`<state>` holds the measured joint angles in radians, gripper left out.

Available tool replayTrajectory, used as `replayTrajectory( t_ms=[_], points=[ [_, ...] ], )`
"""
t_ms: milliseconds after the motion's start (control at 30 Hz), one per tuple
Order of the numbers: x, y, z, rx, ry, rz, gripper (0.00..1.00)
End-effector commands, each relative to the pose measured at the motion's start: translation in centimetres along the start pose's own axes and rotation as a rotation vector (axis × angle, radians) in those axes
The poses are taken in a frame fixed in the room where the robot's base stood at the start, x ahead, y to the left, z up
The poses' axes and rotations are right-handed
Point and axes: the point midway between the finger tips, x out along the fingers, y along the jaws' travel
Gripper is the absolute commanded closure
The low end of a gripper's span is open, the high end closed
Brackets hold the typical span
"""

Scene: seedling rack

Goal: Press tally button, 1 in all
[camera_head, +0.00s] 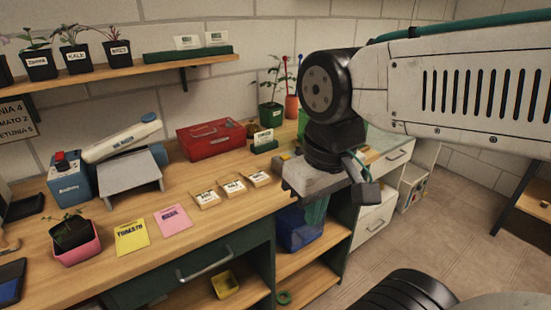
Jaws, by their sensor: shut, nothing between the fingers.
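A blue box with a red button (61,156) on its top stands at the left of the wooden bench, against the wall side. It is the only button I can make out; its front lettering is too small to read surely. My gripper (288,188) is at the right part of the bench, over or near its front edge, far to the right of the button and not touching it. It is shut and empty. My arm comes in from the right and hides part of the bench's right end.
A grey stand (122,173) with a white and blue device sits right of the box. A pink pot (78,252) with a seedling stands in front. Yellow (131,237) and pink (173,220) cards, seed packets (232,188) and a red toolbox (210,139) lie along the bench. A plant shelf (150,72) hangs above.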

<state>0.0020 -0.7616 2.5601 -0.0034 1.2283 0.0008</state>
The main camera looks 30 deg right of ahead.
Motion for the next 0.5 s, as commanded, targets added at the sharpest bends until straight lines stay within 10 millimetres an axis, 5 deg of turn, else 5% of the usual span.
replayTrajectory(
  t_ms=[167, 267, 367, 500],
  points=[
    [0.0, -0.1, -0.5, 0.003, 0.004, -0.012, 1.0],
    [-0.1, -0.5, -2.4, 0.02, 0.021, -0.063, 1.0],
    [-0.2, -1.0, -6.5, 0.058, 0.07, -0.155, 1.0],
    [0.0, 0.3, -15.1, 0.165, 0.202, -0.295, 1.0]
  ],
)
